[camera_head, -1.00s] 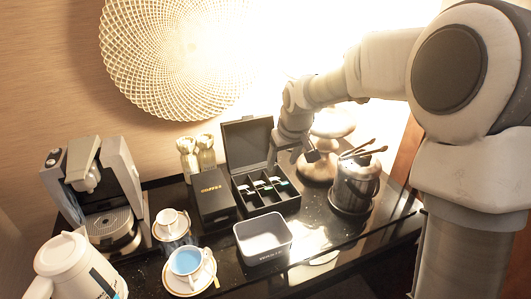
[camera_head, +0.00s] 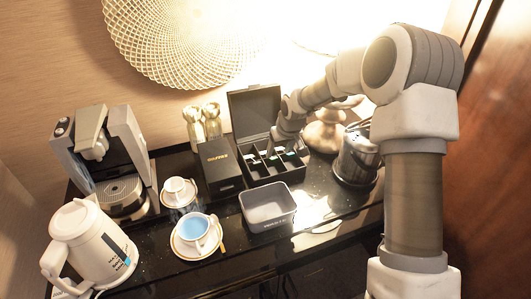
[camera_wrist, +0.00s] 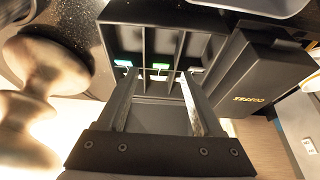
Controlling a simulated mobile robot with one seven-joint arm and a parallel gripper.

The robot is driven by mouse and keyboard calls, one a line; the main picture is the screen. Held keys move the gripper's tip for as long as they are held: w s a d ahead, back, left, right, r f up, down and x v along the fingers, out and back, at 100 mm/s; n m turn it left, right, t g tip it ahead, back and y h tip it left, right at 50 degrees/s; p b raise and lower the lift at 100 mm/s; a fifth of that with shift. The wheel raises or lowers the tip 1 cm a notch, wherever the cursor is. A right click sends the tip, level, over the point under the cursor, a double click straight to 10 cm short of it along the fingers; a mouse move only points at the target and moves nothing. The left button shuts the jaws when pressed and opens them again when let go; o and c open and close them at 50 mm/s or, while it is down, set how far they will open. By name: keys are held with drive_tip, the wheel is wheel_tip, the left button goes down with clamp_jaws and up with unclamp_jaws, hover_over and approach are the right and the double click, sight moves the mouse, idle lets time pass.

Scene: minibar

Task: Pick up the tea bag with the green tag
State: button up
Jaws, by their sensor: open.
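The black tea box (camera_head: 279,178) stands open on the counter with its lid raised. Its compartments hold tea bags with coloured tags. In the wrist view, the tea bag with the green tag (camera_wrist: 160,66) is in the middle compartment.
A black coffee box (camera_head: 220,168) stands left of the tea box. A grey bin (camera_head: 268,207) is in front. A metal ice bucket (camera_head: 356,160) and a lamp base (camera_head: 324,135) are on the right. Cups, a kettle (camera_head: 88,240) and a coffee machine (camera_head: 105,160) stand left.

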sight(275, 158)
drive_tip(key=shift+p+x, duration=0.65)
drive_tip(key=shift+x, duration=2.1)
drive_tip(key=shift+w+a+r, duration=0.1)
drive_tip(key=shift+w+a, duration=0.05)
drive_tip(key=shift+a, duration=0.05)
clamp_jaws()
